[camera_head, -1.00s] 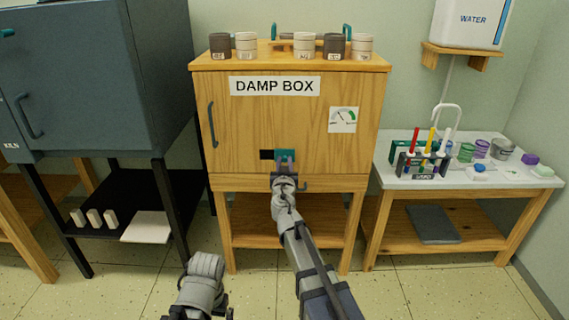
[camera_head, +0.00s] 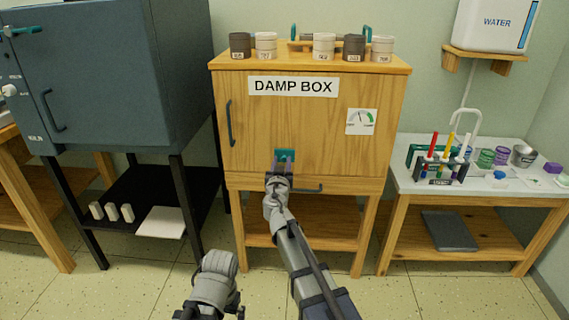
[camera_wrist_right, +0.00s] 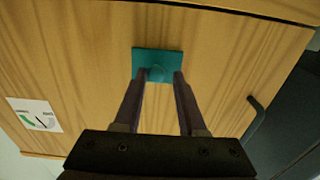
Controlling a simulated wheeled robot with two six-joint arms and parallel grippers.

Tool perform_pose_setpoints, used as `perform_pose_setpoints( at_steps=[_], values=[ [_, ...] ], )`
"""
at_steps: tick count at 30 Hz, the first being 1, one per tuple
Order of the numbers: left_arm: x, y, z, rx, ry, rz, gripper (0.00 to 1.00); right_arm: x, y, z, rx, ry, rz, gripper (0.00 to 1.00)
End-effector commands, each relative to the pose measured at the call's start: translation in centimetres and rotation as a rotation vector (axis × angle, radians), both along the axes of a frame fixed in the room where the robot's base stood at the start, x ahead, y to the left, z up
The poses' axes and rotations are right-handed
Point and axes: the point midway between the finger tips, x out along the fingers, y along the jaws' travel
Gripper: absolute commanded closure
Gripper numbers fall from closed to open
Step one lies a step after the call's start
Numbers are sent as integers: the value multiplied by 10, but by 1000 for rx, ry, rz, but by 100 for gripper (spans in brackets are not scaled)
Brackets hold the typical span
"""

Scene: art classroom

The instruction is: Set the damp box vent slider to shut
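The damp box (camera_head: 330,130) is a wooden cabinet with a labelled front. Its vent slider (camera_head: 284,154) is a small teal plate low on the front. No dark vent opening shows beside it. My right gripper (camera_head: 283,160) is at the slider.
Several jars (camera_head: 324,46) stand on the box top. A dial gauge (camera_head: 361,121) and a door handle (camera_head: 229,122) are on its front. A dark bar (camera_head: 310,189) sits near my right gripper. A blue-grey cabinet (camera_head: 110,85) stands left, a white-topped table (camera_head: 420,182) right.

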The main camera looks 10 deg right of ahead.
Motion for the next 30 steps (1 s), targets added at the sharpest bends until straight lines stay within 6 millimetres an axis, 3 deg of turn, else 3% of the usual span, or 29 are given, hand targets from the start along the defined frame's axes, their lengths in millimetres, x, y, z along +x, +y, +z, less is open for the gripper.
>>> perform_pose_setpoints(
  at_steps=[5,17,30],
  values=[
    [0,0,0,0,0,0,0,0,0,0,0,0,0,44],
    [0,0,0,0,0,0,0,-8,1,0,0,0,-2,44],
    [0,0,0,0,0,0,0,-69,19,0,0,0,1,44]
  ],
)
